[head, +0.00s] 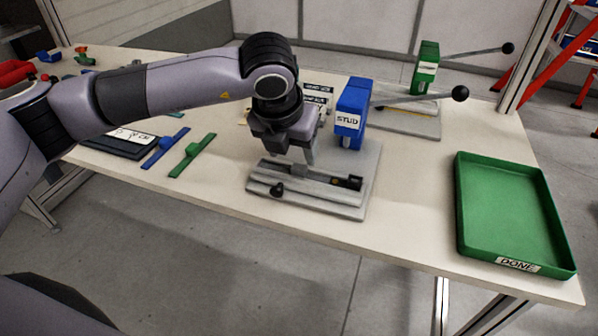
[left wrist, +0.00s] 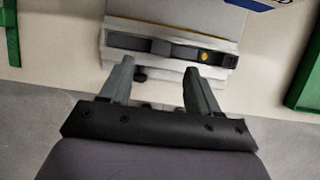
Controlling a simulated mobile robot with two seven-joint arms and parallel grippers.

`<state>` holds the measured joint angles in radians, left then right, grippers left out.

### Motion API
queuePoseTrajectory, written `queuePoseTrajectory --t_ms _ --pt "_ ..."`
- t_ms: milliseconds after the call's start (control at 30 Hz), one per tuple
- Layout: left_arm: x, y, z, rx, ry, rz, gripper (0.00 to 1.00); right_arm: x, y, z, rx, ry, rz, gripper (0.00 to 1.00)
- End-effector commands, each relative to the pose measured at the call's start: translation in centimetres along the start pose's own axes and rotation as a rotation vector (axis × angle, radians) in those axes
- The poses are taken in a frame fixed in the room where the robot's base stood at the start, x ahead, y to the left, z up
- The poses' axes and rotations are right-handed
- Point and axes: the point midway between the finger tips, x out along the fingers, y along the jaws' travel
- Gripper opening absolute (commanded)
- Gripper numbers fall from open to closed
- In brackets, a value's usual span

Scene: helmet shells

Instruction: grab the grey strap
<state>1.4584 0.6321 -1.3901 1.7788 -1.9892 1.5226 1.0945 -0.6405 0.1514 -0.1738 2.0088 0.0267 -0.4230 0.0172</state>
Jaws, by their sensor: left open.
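The grey strap (head: 318,176) appears to be the dark grey strip with a small raised block, lying in the slot of the grey fixture plate (head: 350,207) in front of the blue STUD press (head: 351,112). In the left wrist view the strap (left wrist: 183,49) runs across just ahead of the fingertips, with a yellow dot toward its right part. My left gripper (head: 306,158) is over the fixture, pointing down, and partly covers the strap in the head view. In the left wrist view my left gripper (left wrist: 160,68) is open, with nothing between its fingers. My right gripper is not in view.
A green tray (head: 512,212) marked DONE stands at the right. A blue strap (head: 156,158) and a green strap (head: 182,166) lie left of the fixture. A green press (head: 427,66) with a long lever stands behind. The table between fixture and tray is clear.

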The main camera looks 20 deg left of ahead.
Motion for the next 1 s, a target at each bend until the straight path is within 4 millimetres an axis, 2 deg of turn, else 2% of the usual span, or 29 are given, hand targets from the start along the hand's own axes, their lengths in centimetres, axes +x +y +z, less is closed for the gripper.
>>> queuePoseTrajectory --t_ms 433,733,767,933,1000 --pt "5.9 0.0 0.4 0.002 0.004 0.0 0.62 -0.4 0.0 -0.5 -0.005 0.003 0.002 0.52" --pt "6.5 -0.1 0.4 0.002 0.001 -0.003 0.62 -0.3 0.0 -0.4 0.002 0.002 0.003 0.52" --pt "6.5 -0.1 0.4 0.002 0.001 -0.003 0.58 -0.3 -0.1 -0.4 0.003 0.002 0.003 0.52" --pt "6.5 -0.1 0.4 0.002 0.002 -0.003 0.03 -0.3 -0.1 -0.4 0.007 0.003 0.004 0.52" --pt "6.5 -0.1 0.4 0.002 0.001 -0.003 0.02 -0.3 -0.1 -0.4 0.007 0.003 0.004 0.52"
